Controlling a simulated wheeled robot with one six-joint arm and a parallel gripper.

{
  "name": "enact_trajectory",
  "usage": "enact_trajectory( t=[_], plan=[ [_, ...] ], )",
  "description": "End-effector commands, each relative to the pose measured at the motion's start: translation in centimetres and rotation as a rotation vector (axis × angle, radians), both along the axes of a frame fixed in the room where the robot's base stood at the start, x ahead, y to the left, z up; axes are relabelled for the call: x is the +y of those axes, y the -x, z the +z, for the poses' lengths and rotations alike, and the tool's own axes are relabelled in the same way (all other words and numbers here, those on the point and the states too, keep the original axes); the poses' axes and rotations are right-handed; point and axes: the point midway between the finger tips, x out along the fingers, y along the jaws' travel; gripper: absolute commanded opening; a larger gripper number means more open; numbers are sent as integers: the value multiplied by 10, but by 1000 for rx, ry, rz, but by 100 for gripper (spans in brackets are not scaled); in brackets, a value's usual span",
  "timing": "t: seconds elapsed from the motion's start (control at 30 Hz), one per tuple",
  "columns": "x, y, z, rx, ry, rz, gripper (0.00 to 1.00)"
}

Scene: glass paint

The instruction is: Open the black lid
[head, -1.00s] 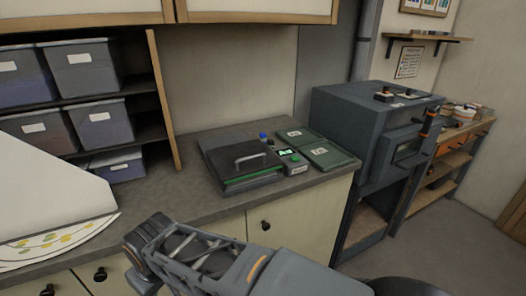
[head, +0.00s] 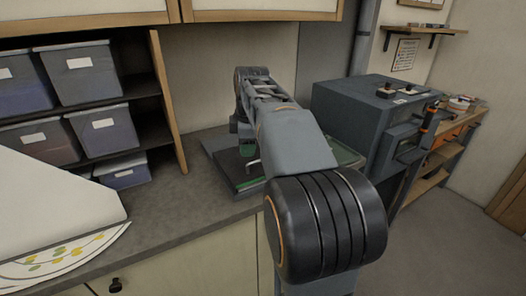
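The black lid (head: 222,159) belongs to a flat press-like device on the grey counter. Only its left part shows in the head view; my arm covers the rest. It looks lowered and flat. A short piece of its pale handle (head: 252,166) shows at the left edge of my arm. My arm reaches over the device from the front right, and its far end bends down over the lid. My gripper is largely hidden behind my own arm, so its fingers and any contact with the handle cannot be made out.
Green panels (head: 345,154) lie right of the device, mostly covered by my arm. A grey kiln-like cabinet (head: 350,105) stands further right. Shelves with grey bins (head: 105,125) and a white board (head: 55,190) are at the left. The counter left of the device is clear.

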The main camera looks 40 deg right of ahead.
Motion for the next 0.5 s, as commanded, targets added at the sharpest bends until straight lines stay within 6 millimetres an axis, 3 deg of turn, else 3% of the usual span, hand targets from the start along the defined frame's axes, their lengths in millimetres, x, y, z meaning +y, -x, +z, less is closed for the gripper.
enact_trajectory(
  t=[0.03,0.2,0.37,0.5],
  plan=[
    [-18,-5,12,7,15,59,38],
    [-56,-12,33,26,52,256,38],
    [-72,-14,38,33,69,351,38],
    [-76,-17,24,36,72,375,38]
  ],
)
